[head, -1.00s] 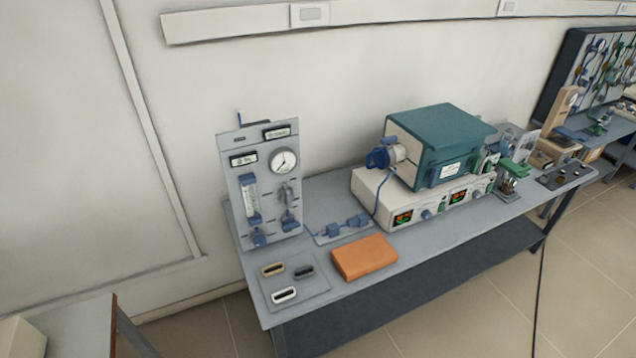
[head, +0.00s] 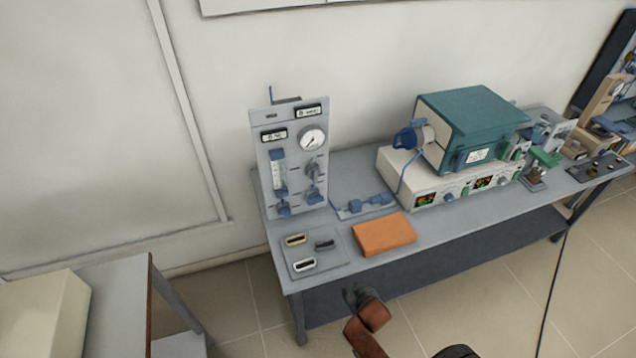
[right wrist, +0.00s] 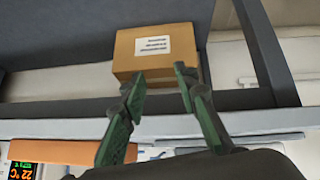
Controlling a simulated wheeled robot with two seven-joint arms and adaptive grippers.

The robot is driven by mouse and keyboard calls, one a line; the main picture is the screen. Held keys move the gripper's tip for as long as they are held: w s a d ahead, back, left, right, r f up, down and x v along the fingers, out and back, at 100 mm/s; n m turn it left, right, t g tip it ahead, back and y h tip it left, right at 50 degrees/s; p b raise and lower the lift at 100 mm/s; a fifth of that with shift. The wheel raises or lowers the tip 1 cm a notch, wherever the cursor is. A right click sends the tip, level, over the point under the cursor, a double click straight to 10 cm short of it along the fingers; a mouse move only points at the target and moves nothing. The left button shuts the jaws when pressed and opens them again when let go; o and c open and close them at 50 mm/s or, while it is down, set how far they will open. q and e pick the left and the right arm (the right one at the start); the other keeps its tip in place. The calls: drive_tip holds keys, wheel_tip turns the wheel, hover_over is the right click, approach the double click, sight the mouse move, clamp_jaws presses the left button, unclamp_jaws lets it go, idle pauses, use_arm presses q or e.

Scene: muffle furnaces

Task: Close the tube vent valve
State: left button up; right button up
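The teal tube furnace (head: 478,122) stands on its white control unit (head: 405,178) on the bench. A blue end fitting (head: 408,138) is on its left end, and a blue tube runs down from it. A small blue valve assembly (head: 366,203) lies on a plate on the bench. Green fittings (head: 545,158) stand at the furnace's right side. I cannot tell which of these is the vent valve. My right gripper (head: 356,292) is below the bench's front edge, away from all of them. Its fingers (right wrist: 160,78) are open and empty in the right wrist view. My left gripper is not in view.
A grey gas panel (head: 292,160) with gauge and knobs stands left. An orange block (head: 384,234) and a tray (head: 330,264) with several small handles lie near the front edge (head: 440,229). A cardboard box (right wrist: 153,52) shows beyond the fingers in the right wrist view.

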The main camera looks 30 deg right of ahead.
wheel_tip(320, 180, up, 12)
drive_tip(key=w+d+t+h, duration=0.1)
drive_tip(key=w+t, duration=0.1)
drive_tip(key=w, duration=0.1)
drive_tip(key=m+t, duration=0.1)
drive_tip(key=t, duration=0.7)
approach(316, 176)
drive_tip(key=w, duration=0.1)
drive_tip(key=x, duration=0.6)
drive_tip(key=shift+d, duration=0.1)
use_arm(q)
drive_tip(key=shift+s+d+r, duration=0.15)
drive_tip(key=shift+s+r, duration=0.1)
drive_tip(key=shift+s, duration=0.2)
use_arm(e)
drive_tip(key=shift+w+d, duration=0.15)
drive_tip(key=shift+w, duration=0.55)
drive_tip(key=shift+c, duration=0.3)
